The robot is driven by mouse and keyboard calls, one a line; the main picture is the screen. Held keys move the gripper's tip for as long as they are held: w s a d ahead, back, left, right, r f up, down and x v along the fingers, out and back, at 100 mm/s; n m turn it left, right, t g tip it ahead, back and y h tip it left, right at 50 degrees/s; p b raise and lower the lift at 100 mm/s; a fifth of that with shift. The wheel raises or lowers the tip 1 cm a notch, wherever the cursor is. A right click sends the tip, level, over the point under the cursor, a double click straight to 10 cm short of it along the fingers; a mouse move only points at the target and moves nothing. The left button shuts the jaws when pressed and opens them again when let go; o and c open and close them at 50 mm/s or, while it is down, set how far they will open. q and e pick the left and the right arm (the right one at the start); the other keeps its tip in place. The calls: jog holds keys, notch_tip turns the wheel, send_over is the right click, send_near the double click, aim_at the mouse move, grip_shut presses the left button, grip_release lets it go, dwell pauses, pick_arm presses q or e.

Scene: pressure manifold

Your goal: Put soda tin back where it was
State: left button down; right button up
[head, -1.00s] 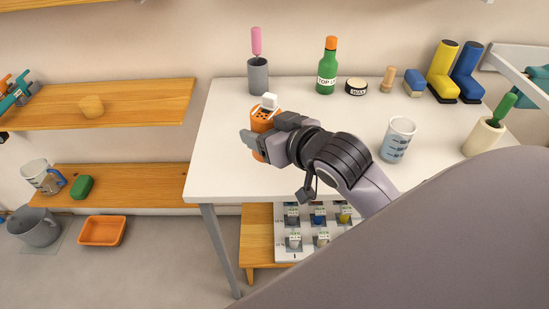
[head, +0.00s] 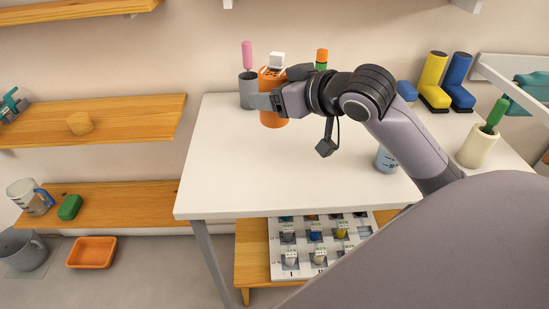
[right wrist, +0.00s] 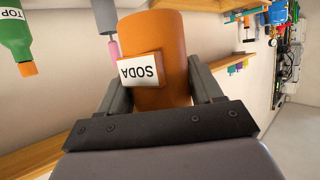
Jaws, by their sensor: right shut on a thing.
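My right gripper (head: 268,101) is shut on the tin's side, reaching in from the right. In the right wrist view the tin (right wrist: 165,40) sits between both fingers, its SODA label upside down. I cannot tell whether its base touches the table. My left gripper is not in view.
A grey cup (head: 247,91) with a pink-handled tool stands just left of the tin. The green bottle (right wrist: 12,35) is partly hidden behind my arm in the head view. Boots (head: 432,80) and a cream holder (head: 477,146) stand at right. The table's front left is clear.

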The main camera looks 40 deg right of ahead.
notch_tip(320, 180, down, 15)
jog(key=shift+r+b, duration=0.2)
jog(key=shift+b, duration=0.8)
jog(key=o, duration=1.1)
jog(key=shift+f, duration=0.15)
jog(key=shift+o, duration=0.2)
jog(key=p+v, duration=0.3)
jog(key=v, duration=0.9)
jog(key=shift+s, duration=0.1)
